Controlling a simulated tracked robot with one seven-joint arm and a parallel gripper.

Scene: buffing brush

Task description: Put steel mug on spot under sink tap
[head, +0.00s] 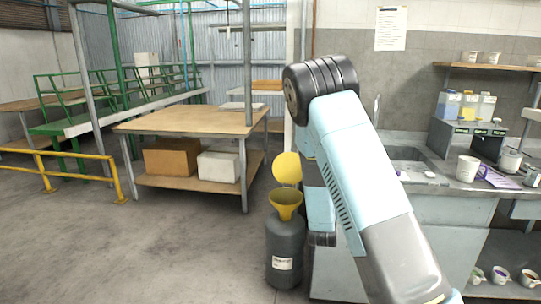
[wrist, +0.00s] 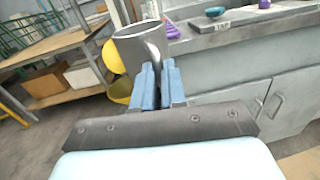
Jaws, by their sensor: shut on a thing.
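The steel mug (wrist: 136,50) is grey metal and shows upright, slightly tilted, in the wrist view. My gripper (wrist: 158,72) has its blue fingers closed on the mug's handle side and holds it in front of the counter edge. In the head view my arm hides both the gripper and the mug. The sink (head: 405,154) is a recessed basin in the grey counter, right of my arm and partly hidden by it. A thin upright tap (head: 376,108) stands behind my arm at the sink. The spot under it is not visible.
A dark drum (head: 285,245) with a yellow funnel (head: 286,203) stands left of the counter. A white mug (head: 467,168) and other items crowd the counter's right side. A wooden table (head: 190,122) stands at the left. Floor at front left is clear.

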